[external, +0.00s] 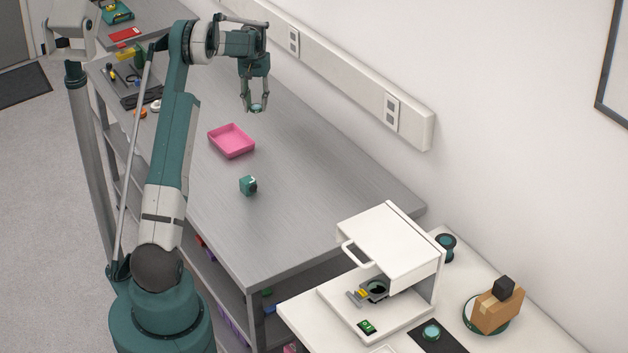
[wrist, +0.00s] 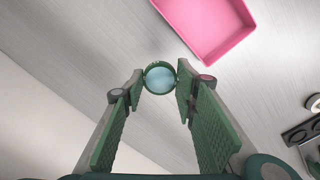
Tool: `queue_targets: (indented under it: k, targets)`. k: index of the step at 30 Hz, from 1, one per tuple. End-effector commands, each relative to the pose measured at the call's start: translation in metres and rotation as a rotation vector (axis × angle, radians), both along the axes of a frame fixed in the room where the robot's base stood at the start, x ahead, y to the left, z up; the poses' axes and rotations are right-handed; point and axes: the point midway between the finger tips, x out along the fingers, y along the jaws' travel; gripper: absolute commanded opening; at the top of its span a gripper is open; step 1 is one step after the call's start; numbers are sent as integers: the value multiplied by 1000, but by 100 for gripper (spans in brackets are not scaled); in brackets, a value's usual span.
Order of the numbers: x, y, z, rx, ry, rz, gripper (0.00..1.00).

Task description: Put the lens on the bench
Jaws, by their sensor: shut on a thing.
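The lens (wrist: 160,78) is a small round disc of pale blue glass with a green rim. It sits between the fingertips of my gripper (wrist: 159,84) in the wrist view. In the external view the lens (external: 256,107) shows small at the tips of my gripper (external: 254,104), which points down. My gripper is shut on the lens and appears to hold it above the bench. The bench (external: 310,190) is a long table with a brushed grey metal top, and its surface below the gripper is bare.
A pink tray (external: 232,141) and a small teal block-like object (external: 248,185) stand on the bench. Tools (external: 140,85) lie at its far left end. A wall with a socket rail (external: 340,70) runs along the back. A white instrument (external: 390,250) stands on a separate white table.

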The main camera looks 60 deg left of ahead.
Motion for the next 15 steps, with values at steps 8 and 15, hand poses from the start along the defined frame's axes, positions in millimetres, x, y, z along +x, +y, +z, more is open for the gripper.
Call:
queue_targets:
  k: [8, 15]
  targets:
    - [-54, 74, 2, 0, 0, 79, 17]
    - [-77, 102, 2, 0, 0, 110, 17]
